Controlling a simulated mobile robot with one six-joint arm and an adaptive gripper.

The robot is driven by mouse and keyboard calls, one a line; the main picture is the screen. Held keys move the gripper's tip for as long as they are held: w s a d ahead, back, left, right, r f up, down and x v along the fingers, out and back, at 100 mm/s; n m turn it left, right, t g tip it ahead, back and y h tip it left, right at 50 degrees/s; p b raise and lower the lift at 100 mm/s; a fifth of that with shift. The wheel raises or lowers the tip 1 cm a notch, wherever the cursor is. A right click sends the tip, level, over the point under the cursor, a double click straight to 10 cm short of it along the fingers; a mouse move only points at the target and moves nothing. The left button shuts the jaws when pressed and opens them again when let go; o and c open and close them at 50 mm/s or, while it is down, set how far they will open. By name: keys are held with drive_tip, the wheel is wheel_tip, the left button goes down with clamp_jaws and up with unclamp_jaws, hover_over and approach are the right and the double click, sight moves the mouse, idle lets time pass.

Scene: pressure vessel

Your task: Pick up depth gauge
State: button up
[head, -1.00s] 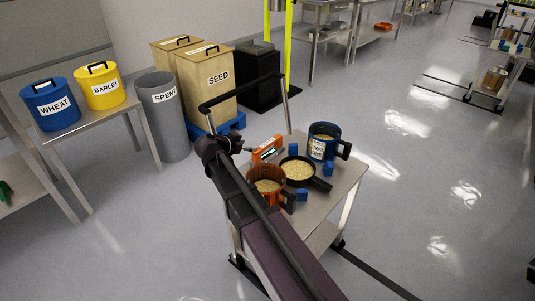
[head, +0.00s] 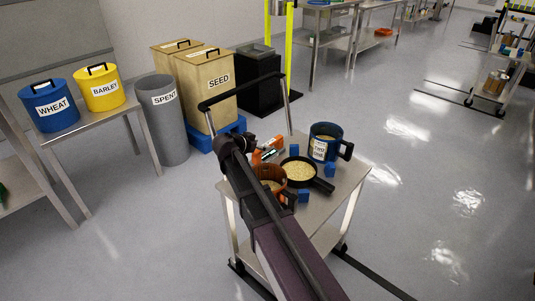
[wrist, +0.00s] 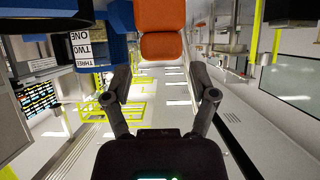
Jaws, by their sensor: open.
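The depth gauge appears to be the orange device (head: 270,146) on the cart top, beside the blue mug and black pan. In the head view my arm and gripper partly cover it. In the wrist view an orange body (wrist: 160,16) stands at the top centre, just beyond the fingertips. My gripper (wrist: 164,82) is open, with its two dark fingers spread and nothing between them. In the head view the fingertips are too small to make out clearly.
The cart (head: 318,208) also holds a blue labelled mug (head: 318,148), a black pan (head: 300,172) of grain, an orange-brown mug (head: 272,174) and several blue blocks. A cart handle rises behind.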

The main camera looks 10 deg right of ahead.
sight(267, 144)
drive_tip(key=shift+b+x, duration=1.15)
drive_tip(key=shift+x, duration=1.45)
drive_tip(key=shift+r, duration=0.1)
clamp_jaws()
